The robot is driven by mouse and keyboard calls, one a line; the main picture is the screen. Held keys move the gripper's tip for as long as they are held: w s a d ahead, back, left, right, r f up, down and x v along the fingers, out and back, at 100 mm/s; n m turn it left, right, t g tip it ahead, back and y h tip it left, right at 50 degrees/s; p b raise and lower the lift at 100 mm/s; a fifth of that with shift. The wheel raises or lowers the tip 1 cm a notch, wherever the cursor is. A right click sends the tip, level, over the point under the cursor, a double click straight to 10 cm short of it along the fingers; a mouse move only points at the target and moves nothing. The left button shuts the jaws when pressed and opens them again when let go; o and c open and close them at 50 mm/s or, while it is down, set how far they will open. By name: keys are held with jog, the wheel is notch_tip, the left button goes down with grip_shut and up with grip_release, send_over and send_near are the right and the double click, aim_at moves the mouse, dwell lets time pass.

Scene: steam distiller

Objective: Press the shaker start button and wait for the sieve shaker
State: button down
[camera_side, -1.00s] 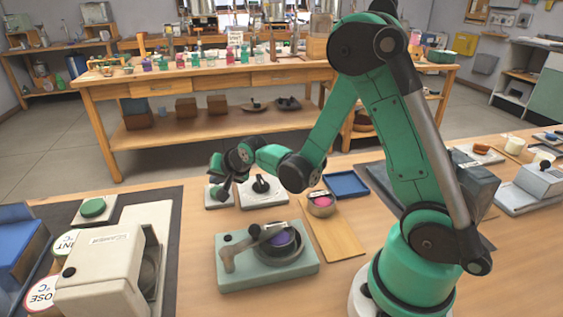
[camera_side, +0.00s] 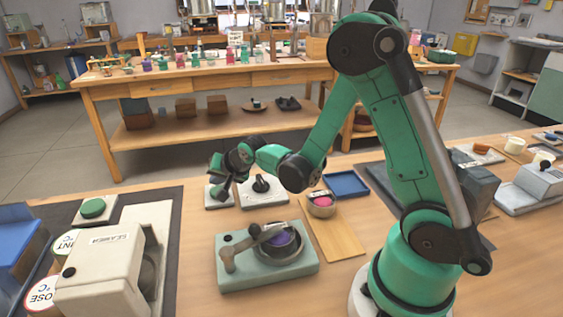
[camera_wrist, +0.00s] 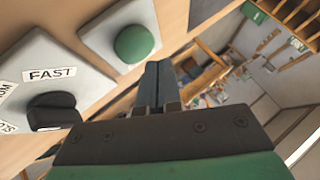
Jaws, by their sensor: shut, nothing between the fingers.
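My gripper (camera_side: 219,178) is shut and empty, low at the far left end of my arm in the side view. In the wrist view its closed dark fingers (camera_wrist: 156,85) point past a round green button (camera_wrist: 135,43) on a pale plate, just left of the fingertips. Any contact with the button cannot be seen. In the side view my gripper is over the small pale plate (camera_side: 217,203) and hides most of its top. A grey-green machine (camera_side: 268,276) holds a dark round pan with purple contents (camera_side: 282,239) under a lever; it may be the sieve shaker.
A black knob (camera_wrist: 53,112) on a plate marked FAST is left of the button. Another green button (camera_side: 93,208) sits by a beige machine (camera_side: 98,277) at left. A small bowl with pink contents (camera_side: 321,204) and a blue tray (camera_side: 346,184) are right of my gripper.

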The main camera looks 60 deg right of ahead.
jog(key=shift+f, duration=0.15)
jog(key=shift+f, duration=0.3)
jog(key=shift+f, duration=0.45)
dwell(0.8)
jog(key=shift+r, duration=0.9)
jog(key=shift+r, duration=2.5)
